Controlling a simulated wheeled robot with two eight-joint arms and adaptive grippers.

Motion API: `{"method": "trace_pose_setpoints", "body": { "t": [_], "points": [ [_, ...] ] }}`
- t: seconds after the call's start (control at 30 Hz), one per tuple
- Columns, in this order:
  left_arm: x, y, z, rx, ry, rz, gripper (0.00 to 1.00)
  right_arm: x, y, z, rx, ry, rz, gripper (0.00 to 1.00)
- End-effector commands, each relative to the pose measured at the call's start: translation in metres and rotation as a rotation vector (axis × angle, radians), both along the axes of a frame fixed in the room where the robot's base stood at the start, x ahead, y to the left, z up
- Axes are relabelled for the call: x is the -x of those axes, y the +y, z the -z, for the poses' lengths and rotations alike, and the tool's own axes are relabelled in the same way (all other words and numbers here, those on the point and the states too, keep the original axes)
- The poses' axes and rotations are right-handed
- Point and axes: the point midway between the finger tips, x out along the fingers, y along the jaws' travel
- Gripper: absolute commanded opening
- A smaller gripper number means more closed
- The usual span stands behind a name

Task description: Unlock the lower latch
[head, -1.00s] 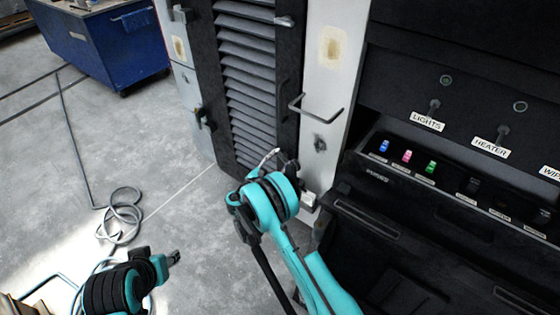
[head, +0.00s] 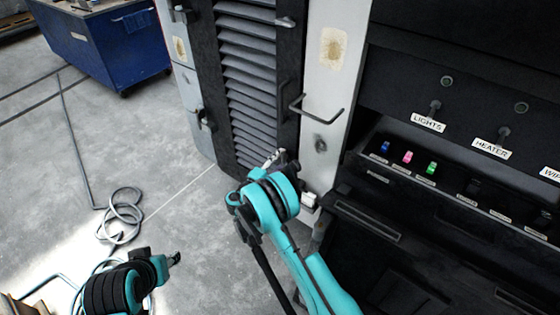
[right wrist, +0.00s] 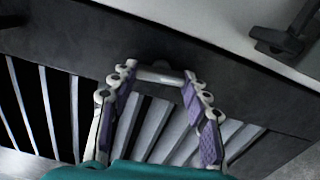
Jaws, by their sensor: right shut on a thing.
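The louvred door (head: 245,85) is dark, with grey slats. Its upper latch (head: 284,21) is a small grey lever at the door's right edge. The lower latch shows in the right wrist view as a short pale bar (right wrist: 160,77) on the dark door frame. My right gripper (head: 277,158) is at the lower right of the door; its fingertips (right wrist: 160,84) are shut on the bar's two ends. In the head view the lower latch is mostly hidden by the gripper. My left gripper (head: 174,259) is low over the floor, away from the door; its jaw opening is unclear.
A bent metal grab handle (head: 318,114) sticks out right of the door. A black panel with coloured switches (head: 408,157) stands further right. A blue cart (head: 100,45) is at the back left.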

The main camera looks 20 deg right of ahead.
Motion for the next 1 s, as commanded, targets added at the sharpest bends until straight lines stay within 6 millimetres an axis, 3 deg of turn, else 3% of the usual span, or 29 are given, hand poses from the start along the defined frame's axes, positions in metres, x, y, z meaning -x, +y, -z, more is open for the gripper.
{"method": "trace_pose_setpoints", "body": {
  "t": [0.83, 0.87, 0.9, 0.93, 1.0],
  "points": [
    [0.0, 0.0, 0.0, 0.0, 0.0, 0.0, 0.4, 0.0, -0.0003, -0.0002, -0.085, -0.107, 0.0, 0.18],
    [0.0, 0.0, 0.0, 0.0, 0.0, 0.0, 0.4, 0.0, -0.0003, -0.0002, -0.085, -0.107, 0.0, 0.52],
    [0.0, 0.0, 0.0, 0.0, 0.0, 0.0, 0.4, 0.0, -0.0003, -0.0002, -0.085, -0.107, 0.0, 0.63],
    [0.0, 0.0, 0.0, 0.0, 0.0, 0.0, 0.4, 0.0, -0.0003, -0.0002, -0.085, -0.107, 0.0, 0.68],
    [0.0, 0.0, 0.0, 0.0, 0.0, 0.0, 0.4, 0.0001, -0.0002, -0.0002, -0.084, -0.107, 0.0, 0.68]
  ]
}}
